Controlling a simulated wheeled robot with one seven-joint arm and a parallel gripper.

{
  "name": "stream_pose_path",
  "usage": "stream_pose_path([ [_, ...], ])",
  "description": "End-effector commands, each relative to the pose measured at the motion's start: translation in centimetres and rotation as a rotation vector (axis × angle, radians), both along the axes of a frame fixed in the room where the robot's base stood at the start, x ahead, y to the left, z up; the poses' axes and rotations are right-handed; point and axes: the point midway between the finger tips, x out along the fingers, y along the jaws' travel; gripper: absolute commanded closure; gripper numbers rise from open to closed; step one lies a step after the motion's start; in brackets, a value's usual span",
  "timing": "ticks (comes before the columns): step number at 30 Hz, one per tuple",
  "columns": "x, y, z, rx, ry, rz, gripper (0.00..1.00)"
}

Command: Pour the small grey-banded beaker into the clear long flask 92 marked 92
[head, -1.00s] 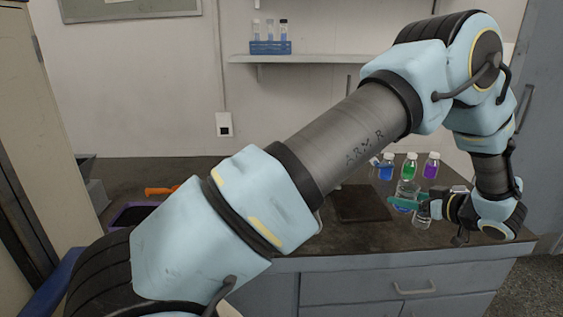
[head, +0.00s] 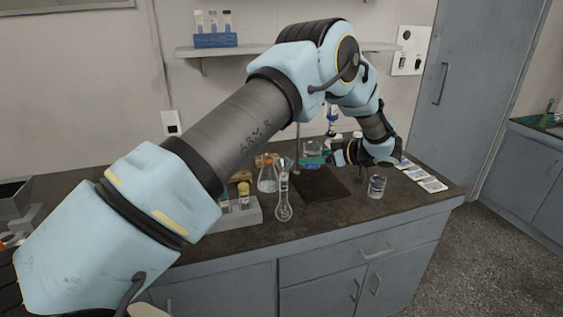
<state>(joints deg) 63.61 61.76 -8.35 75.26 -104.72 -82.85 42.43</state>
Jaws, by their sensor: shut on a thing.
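My gripper (head: 314,160), with teal fingers, is shut on a small clear beaker (head: 312,148), held about upright above the dark square plate on the bench. Its grey band is too small to make out. A clear long-necked flask (head: 284,208) stands upright on the bench, left of and nearer than the held beaker; I take it as flask 92, though no marking is readable. The beaker is apart from the flask, to the right of its neck in the picture. Another clear beaker (head: 376,187) stands on the bench to the right.
A conical flask (head: 267,182) and a grey rack (head: 240,214) with a yellow-capped vial (head: 243,196) stand left of the long flask. The dark plate (head: 322,187) lies behind it. Cards (head: 430,184) lie at the right. Capped bottles behind are partly hidden by my arm.

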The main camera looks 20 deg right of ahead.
Motion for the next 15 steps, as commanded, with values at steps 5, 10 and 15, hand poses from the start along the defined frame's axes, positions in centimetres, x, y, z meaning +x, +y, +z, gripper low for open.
stream_pose_path([
  [5, 0.0, 0.2, 0.2, -0.034, -0.005, -0.001, 0.96],
  [10, 0.0, 0.7, 0.4, -0.102, -0.011, 0.0, 0.96],
  [15, -0.1, 1.3, 0.6, -0.189, -0.021, -0.001, 0.96],
])
